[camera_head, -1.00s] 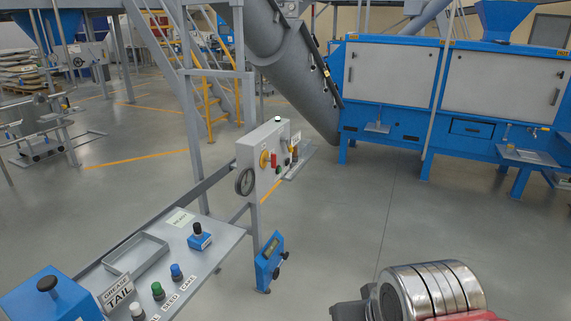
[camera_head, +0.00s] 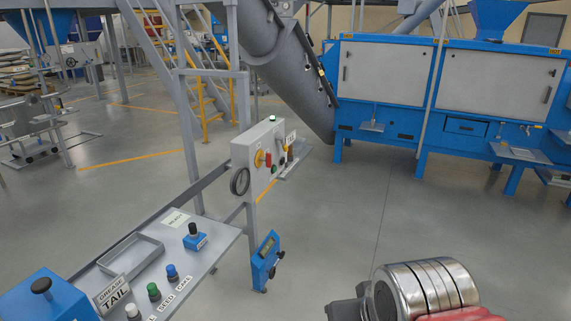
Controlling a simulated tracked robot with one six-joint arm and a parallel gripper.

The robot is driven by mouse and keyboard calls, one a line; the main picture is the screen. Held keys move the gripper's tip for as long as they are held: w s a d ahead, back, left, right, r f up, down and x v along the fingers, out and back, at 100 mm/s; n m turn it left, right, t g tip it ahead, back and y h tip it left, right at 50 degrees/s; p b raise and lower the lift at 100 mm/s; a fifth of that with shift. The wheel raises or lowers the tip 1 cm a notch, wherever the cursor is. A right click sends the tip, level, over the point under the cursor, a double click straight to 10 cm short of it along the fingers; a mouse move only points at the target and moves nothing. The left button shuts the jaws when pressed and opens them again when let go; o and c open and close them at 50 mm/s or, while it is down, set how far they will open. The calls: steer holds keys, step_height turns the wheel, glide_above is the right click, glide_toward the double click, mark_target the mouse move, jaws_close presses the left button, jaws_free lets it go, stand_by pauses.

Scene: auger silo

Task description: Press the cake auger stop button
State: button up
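A grey control box (camera_head: 246,155) stands on a post left of the picture's middle. Its front face is seen at a slant. It carries a yellow round part (camera_head: 259,158), a red button-like part (camera_head: 268,160), a small green one (camera_head: 274,170) and darker controls further right. The labels there are too small to read, so I cannot tell which control is the cake auger stop button. A silver ringed part of my arm shows at the lower right, well apart from the box. No gripper fingers show.
A grey bench (camera_head: 190,262) at lower left bears a tray (camera_head: 128,258), a blue black-knobbed block (camera_head: 195,240) and several coloured-topped bottles. Blue machinery (camera_head: 390,72) stands at the back right. The floor (camera_head: 350,220) between is clear.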

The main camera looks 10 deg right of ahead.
jaws_close()
stand_by(1.3)
